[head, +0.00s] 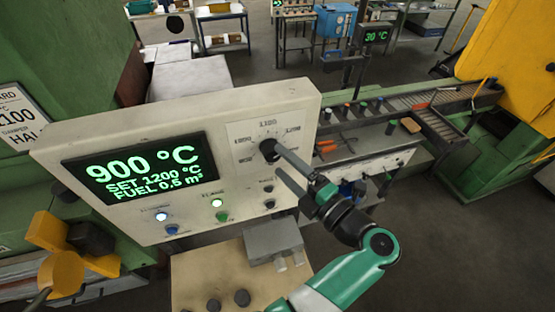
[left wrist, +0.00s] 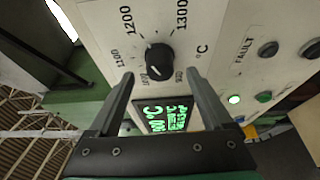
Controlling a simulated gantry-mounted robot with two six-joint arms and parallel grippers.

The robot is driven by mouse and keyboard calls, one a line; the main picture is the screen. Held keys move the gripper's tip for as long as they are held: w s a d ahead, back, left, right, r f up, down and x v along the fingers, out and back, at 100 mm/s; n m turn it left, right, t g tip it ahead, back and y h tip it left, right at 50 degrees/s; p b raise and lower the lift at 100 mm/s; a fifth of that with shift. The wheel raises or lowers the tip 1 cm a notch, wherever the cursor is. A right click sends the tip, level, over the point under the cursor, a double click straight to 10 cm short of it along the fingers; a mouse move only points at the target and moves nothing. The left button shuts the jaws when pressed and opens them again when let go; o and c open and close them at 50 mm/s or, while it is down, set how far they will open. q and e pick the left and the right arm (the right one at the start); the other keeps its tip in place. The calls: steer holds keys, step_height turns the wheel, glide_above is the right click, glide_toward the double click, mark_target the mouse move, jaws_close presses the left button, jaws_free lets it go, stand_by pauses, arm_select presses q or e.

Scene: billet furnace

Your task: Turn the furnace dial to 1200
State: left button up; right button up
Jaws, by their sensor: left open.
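The furnace dial (head: 269,149) is a round black knob on the upper right of a pale control panel (head: 230,110). In the left wrist view the dial (left wrist: 158,61) sits inside a printed scale with 1100, 1200 and 1300 readable. The panel display (head: 140,168) reads 900 °C, SET 1200 °C and a fuel line. My left gripper (head: 279,157) is open at the dial, its fingers on either side of the knob; contact cannot be told. My right gripper is out of view.
Lit lamps and small knobs (head: 217,203) sit below the display and dial. A grey box (head: 272,238) juts out under the panel. A roller conveyor (head: 440,98) and a tool bench stand behind to the right. The floor at lower right is clear.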

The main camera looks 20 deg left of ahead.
arm_select(q)
steer(key=b+v, duration=0.3)
steer(key=v, duration=0.5)
steer(key=shift+s+d, duration=0.15)
steer(key=shift+d, duration=0.15)
